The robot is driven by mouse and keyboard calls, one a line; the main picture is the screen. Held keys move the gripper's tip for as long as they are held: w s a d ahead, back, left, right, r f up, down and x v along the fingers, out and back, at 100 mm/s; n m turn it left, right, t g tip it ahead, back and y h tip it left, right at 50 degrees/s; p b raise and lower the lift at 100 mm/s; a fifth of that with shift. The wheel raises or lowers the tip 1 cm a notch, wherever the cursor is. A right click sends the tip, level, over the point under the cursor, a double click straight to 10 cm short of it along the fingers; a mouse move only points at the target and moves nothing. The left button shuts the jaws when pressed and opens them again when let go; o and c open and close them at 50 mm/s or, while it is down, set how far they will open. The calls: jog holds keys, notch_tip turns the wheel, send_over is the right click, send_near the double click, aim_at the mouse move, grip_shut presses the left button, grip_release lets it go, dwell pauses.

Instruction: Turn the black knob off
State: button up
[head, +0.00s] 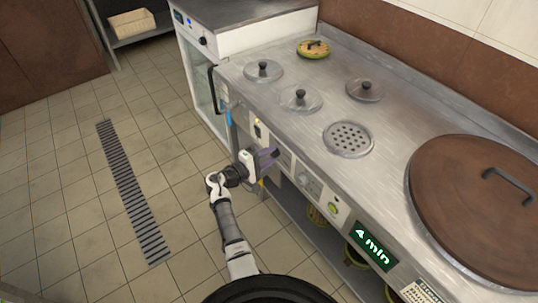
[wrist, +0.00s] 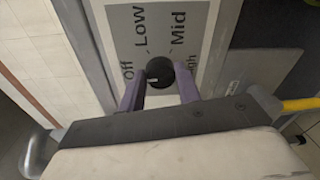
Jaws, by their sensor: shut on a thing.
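The black knob (wrist: 159,71) sits on a grey dial plate (wrist: 155,25) marked Off, Low, Mid and High, partly covered, in the wrist view. A small white mark shows at the knob's lower left, below the Off label's side. My gripper (wrist: 160,88) has its two purple fingers on either side of the knob and is shut on it. In the head view my gripper (head: 268,158) is against the stove's front panel and hides the knob.
The steel stove top (head: 310,125) carries several small lids, a round drain (head: 348,138) and a large brown lid (head: 475,205). A green timer (head: 371,246) reads 4 min. A yellow bar (wrist: 302,104) shows at right in the wrist view. The tiled floor (head: 85,190) is clear.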

dwell(0.4)
jog(key=o, duration=1)
jog(key=shift+s+a, duration=0.1)
jog(key=shift+a, duration=0.05)
jog(key=b+v, duration=0.2)
jog(key=v, duration=1.1)
jog(key=shift+s+a, duration=0.2)
jog(key=shift+a, duration=0.05)
